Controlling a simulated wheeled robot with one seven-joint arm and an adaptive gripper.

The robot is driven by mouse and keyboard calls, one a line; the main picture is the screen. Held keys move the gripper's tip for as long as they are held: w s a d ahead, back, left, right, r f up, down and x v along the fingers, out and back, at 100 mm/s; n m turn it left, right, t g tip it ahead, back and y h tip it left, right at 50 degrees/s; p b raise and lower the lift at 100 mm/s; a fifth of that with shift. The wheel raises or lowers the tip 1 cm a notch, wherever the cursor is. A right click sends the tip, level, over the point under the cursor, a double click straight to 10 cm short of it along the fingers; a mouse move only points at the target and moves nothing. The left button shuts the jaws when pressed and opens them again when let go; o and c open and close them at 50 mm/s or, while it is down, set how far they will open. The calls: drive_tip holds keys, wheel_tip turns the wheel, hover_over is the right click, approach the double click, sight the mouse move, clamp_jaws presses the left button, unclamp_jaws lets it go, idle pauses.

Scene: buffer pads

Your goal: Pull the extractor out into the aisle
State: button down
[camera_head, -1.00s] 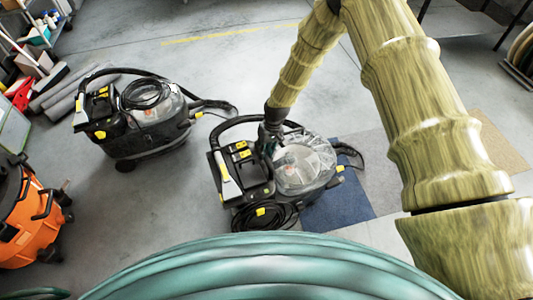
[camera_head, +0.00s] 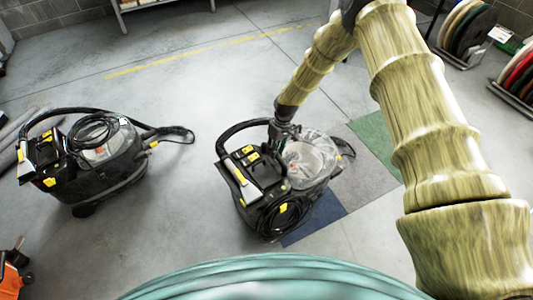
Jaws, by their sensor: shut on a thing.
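Two black extractors with yellow parts stand on the grey floor. The nearer extractor (camera_head: 265,180) is in the middle of the view, upright, with a clear tank on its right side and a looped black handle or hose at its upper left. My gripper (camera_head: 281,140) is at the top of this extractor, by the handle end and beside the clear tank, and is shut on it. The fingertips are small and partly hidden by the machine. The other extractor (camera_head: 85,165) stands apart to the left, with a coiled black hose on top.
Carpet tiles, blue (camera_head: 312,222), grey and green (camera_head: 377,140), lie beside and under the held extractor. An orange machine (camera_head: 10,275) is at the lower left edge. Racks of round pads (camera_head: 468,30) stand at the upper right. Open floor with a yellow line lies beyond.

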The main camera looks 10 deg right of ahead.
drive_tip(key=shift+w+d+r, duration=0.1)
drive_tip(key=shift+w+d, duration=0.1)
drive_tip(key=shift+d, duration=0.1)
drive_tip(key=c, duration=1.3)
unclamp_jaws()
drive_tip(key=shift+s, duration=0.1)
drive_tip(key=shift+o, duration=0.2)
wheel_tip(320, 180, up, 12)
drive_tip(key=w+d, duration=0.1)
drive_tip(key=d, duration=0.1)
drive_tip(key=shift+f, duration=0.2)
drive_tip(key=shift+d, duration=0.1)
